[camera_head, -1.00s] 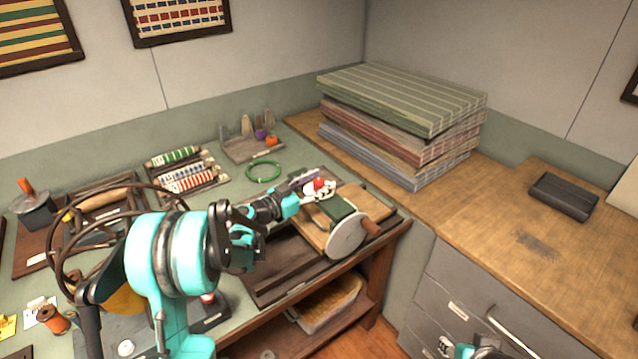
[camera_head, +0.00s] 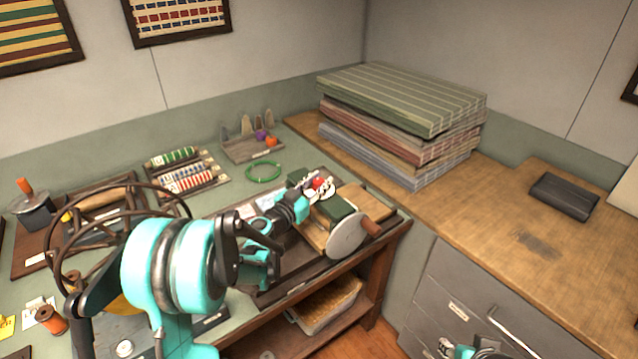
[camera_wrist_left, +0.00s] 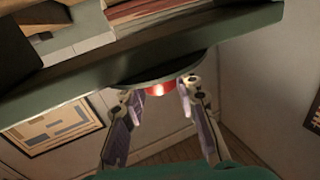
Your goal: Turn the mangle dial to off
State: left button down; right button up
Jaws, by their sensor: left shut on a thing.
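The mangle (camera_head: 345,232) stands on a dark base at the right end of the workbench, with a green block, a pale round wheel and a brown crank handle. Its red dial (camera_head: 318,183) is on the far side, partly hidden by fingers. My left gripper (camera_head: 316,190) reaches it from the left and is shut on it. In the left wrist view the red dial (camera_wrist_left: 159,89) shows between the two fingertips (camera_wrist_left: 164,92), below a round plate. The dial's markings cannot be read. Part of my right gripper (camera_head: 472,349) is at the bottom edge; its fingers are unclear.
A green ring (camera_head: 263,171) and racks of bobbins (camera_head: 187,181) lie left of the mangle on the bench. Folded striped cloths (camera_head: 400,120) are stacked behind it on the wooden counter (camera_head: 480,220). A dark box (camera_head: 563,196) lies farther right on that counter.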

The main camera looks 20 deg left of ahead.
pick_arm(q)
jog(key=shift+n+t+y, duration=0.5)
jog(key=shift+n+y, duration=0.9)
jog(key=shift+y, duration=0.9)
jog(key=c, duration=1.1)
grip_release()
jog(key=s, duration=1.2)
jog(key=shift+a, duration=0.35)
